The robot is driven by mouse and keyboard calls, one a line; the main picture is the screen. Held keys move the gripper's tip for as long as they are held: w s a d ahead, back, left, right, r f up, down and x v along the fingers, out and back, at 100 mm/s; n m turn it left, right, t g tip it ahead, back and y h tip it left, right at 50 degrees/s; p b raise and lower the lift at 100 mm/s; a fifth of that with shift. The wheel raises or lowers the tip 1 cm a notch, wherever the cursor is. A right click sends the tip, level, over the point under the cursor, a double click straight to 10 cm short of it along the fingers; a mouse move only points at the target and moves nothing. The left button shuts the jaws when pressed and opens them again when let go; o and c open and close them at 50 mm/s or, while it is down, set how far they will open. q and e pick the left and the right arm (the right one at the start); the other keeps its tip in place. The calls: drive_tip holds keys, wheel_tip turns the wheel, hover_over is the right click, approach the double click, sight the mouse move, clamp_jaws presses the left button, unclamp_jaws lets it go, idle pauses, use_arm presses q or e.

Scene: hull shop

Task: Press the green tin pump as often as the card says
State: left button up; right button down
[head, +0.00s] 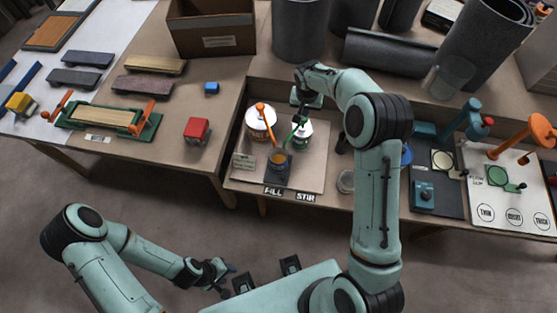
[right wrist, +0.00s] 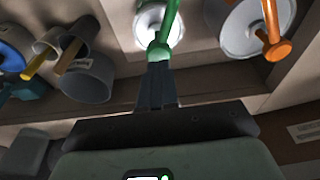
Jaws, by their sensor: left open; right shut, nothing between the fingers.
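The green tin pump shows as a white tin (head: 305,139) with a green pump on top, in the middle of the head view. In the right wrist view its green pump head (right wrist: 160,50) is at the fingertips. My right gripper (head: 300,113) is shut and empty, over the green pump; I cannot tell whether it touches or presses it. It also shows in the right wrist view (right wrist: 157,68). A small card (head: 244,161) stands left of the cup; its writing is too small to read. My left gripper (head: 228,277) is open and empty, low over the floor.
A white tin with an orange pump (head: 262,124) stands just left of the green one. A cup (head: 279,158) sits on a dark stand by the FILL label (head: 273,191). A glass jar (head: 346,181) is to the right. A cardboard box (head: 212,30) stands behind.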

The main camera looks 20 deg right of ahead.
sight(304, 119)
use_arm(q)
drive_tip(key=shift+f, duration=0.1)
use_arm(e)
drive_tip(key=shift+f, duration=0.15)
idle(0.3)
use_arm(q)
drive_tip(key=shift+s+f+b, duration=0.5)
drive_tip(key=shift+f+b, duration=0.2)
drive_tip(key=shift+f, duration=0.05)
use_arm(e)
drive_tip(key=shift+s+f, duration=0.1)
drive_tip(key=shift+f, duration=1.2)
drive_tip(key=shift+r+p, duration=0.6)
drive_tip(key=shift+r, duration=0.75)
use_arm(q)
drive_tip(key=shift+w+r, duration=0.45)
drive_tip(key=shift+r, duration=0.25)
drive_tip(key=shift+s+f, duration=0.1)
use_arm(e)
drive_tip(key=shift+f, duration=0.2)
